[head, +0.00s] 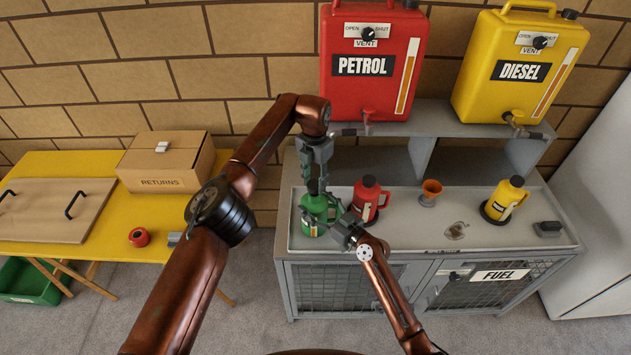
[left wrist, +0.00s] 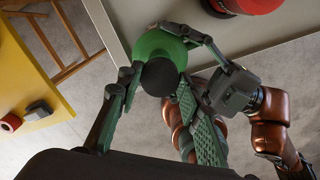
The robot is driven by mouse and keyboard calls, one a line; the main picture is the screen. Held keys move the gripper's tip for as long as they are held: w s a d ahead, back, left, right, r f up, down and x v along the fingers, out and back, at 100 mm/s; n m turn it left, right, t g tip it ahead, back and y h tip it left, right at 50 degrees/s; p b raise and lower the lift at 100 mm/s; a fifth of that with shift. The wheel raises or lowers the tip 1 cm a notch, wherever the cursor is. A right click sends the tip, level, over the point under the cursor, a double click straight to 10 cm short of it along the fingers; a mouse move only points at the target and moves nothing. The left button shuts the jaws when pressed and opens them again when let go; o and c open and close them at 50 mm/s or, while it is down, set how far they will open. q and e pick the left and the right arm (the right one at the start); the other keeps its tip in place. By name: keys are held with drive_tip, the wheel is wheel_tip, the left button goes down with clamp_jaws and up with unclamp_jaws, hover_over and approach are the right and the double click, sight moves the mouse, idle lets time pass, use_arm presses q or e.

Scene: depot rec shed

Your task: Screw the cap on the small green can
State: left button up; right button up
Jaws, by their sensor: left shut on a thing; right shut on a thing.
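The small green can (head: 313,208) stands upright at the front left of the grey bench tray (head: 400,240); its green body also shows in the left wrist view (left wrist: 158,44). My left gripper (head: 317,187) points down over the can and is shut on the dark round cap (left wrist: 160,77), which is over the can's top. Whether the cap is seated on the neck cannot be told. My right gripper (head: 340,228) is shut on the green can from the front right; its fingers also show around the can in the left wrist view (left wrist: 185,35).
A small red can (head: 369,199) stands close right of the green one. An orange funnel (head: 431,192), a small yellow can (head: 504,199) and a dark block (head: 547,228) are farther right. Petrol (head: 368,90) and diesel (head: 515,90) tanks stand on the shelf behind. A yellow table (head: 95,236) is left.

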use_arm(q)
drive_tip(key=shift+f, duration=0.3)
use_arm(e)
drive_tip(key=shift+f, duration=0.2)
use_arm(q)
drive_tip(key=shift+f, duration=0.9)
drive_tip(key=shift+f, duration=0.55)
use_arm(e)
drive_tip(key=shift+s+f, duration=0.1)
